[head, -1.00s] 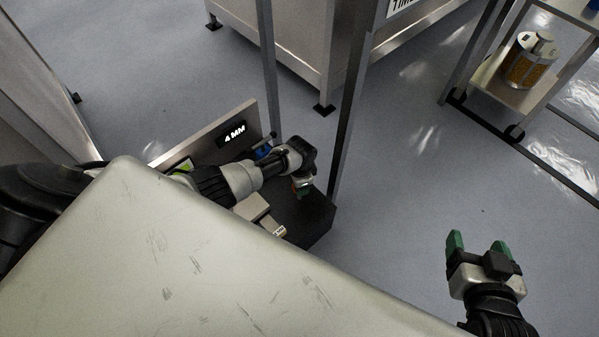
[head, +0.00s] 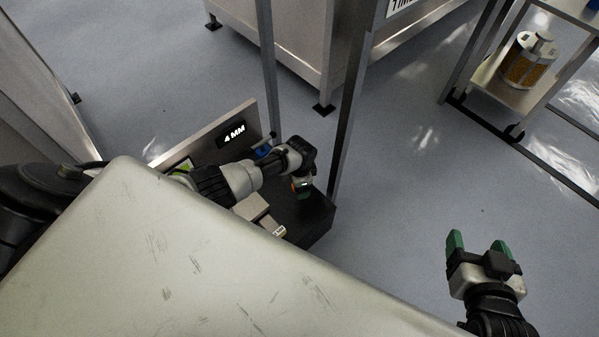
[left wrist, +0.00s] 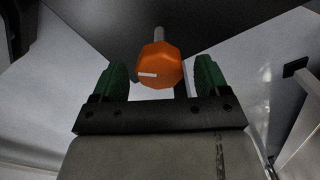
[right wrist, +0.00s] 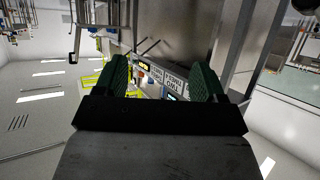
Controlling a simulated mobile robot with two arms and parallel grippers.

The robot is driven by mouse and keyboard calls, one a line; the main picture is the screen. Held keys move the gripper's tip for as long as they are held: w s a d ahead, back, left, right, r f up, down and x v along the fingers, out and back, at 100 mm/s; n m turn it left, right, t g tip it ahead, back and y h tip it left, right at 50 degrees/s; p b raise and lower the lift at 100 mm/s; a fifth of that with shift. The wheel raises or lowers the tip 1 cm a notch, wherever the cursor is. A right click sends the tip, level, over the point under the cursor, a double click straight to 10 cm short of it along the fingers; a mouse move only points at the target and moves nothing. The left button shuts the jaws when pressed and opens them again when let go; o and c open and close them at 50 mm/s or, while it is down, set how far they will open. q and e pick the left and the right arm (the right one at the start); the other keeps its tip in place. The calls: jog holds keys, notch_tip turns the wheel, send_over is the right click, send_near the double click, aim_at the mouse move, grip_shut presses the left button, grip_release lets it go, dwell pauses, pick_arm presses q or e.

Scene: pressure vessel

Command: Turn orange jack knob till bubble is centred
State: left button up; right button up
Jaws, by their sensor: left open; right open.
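The orange jack knob (left wrist: 159,65) is faceted with a white mark on its face. It sits on a grey shaft under a dark plate. In the left wrist view my left gripper (left wrist: 158,82) is open, with one green finger on each side of the knob and gaps between. In the head view the left gripper (head: 302,187) hangs by the dark base's edge, mostly hidden by its wrist. My right gripper (head: 478,245) is open and empty over the floor at right. No bubble can be made out.
A dark base (head: 312,218) with an upright panel (head: 212,140) reading "4 MM" stands by metal posts (head: 352,105). The floor (head: 410,190) between is clear.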

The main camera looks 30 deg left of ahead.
pick_arm(q)
jog(key=shift+r, duration=0.1)
jog(key=shift+r, duration=0.15)
notch_tip(320, 180, up, 5)
jog(key=p, duration=0.3)
notch_tip(320, 180, up, 5)
jog(key=p, duration=0.3)
jog(key=shift+r, duration=0.15)
pick_arm(e)
jog(key=s+d+f+g+h, duration=0.1)
jog(key=s+d+f+g, duration=0.1)
jog(key=s+g, duration=0.3)
jog(key=s+d+f+g+h, duration=0.1)
jog(key=s+d+f+g, duration=0.1)
jog(key=s+f+g, duration=0.1)
jog(key=s+g, duration=0.1)
jog(key=s, duration=0.1)
jog(key=shift+s+m+g+h, duration=0.3)
jog(key=shift+g, duration=0.1)
